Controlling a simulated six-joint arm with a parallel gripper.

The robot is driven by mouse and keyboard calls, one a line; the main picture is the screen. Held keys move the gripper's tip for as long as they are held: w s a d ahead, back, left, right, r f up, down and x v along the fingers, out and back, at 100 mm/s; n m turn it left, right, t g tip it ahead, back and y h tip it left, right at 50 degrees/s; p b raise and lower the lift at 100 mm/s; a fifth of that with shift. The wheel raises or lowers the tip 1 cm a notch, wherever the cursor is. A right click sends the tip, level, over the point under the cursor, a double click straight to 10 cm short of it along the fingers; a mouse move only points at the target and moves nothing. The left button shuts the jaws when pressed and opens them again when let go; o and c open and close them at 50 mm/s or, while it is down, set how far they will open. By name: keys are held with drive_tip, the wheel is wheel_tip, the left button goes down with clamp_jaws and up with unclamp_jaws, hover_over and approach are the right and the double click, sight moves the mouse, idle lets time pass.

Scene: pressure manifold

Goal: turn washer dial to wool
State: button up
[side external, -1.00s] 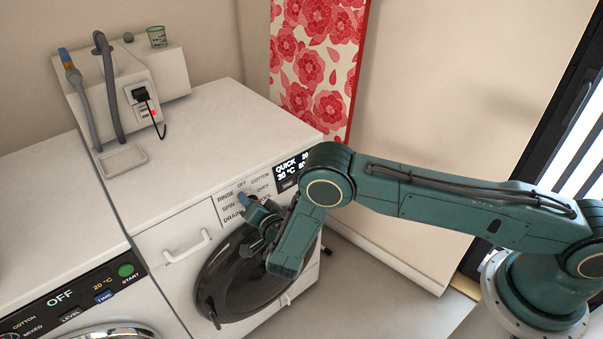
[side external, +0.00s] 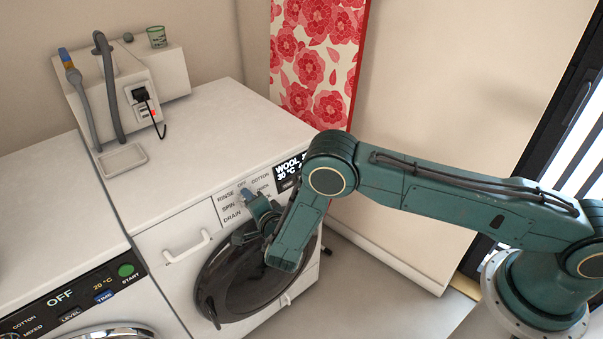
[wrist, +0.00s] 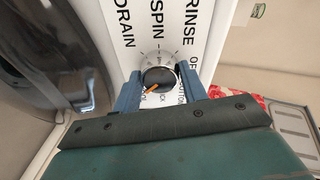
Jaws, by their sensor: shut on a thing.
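The washer dial (wrist: 160,76) is a dark round knob with an orange pointer on a pale marked ring. My gripper (wrist: 159,82) is shut on it, with one blue finger on each side in the wrist view. The orange pointer (wrist: 151,89) aims to the lower left there, toward a label partly hidden by my gripper. In the side view my gripper (side external: 248,195) is at the washer's control panel and hides most of the dial. The washer display (side external: 290,167) reads WOOL with 30 °C below it; its right part is hidden by my arm.
The dark round washer door (side external: 225,285) lies just below my gripper. A white drawer handle (side external: 187,246) is to the left. A second machine with an OFF display (side external: 60,299) stands at the left. The white washer top (side external: 205,125) is mostly clear.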

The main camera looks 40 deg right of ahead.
drive_tip(key=o, duration=1)
drive_tip(key=shift+s, duration=0.1)
drive_tip(key=v, duration=1.3)
drive_tip(key=shift+s+a+r, duration=0.1)
drive_tip(key=shift+s, duration=0.2)
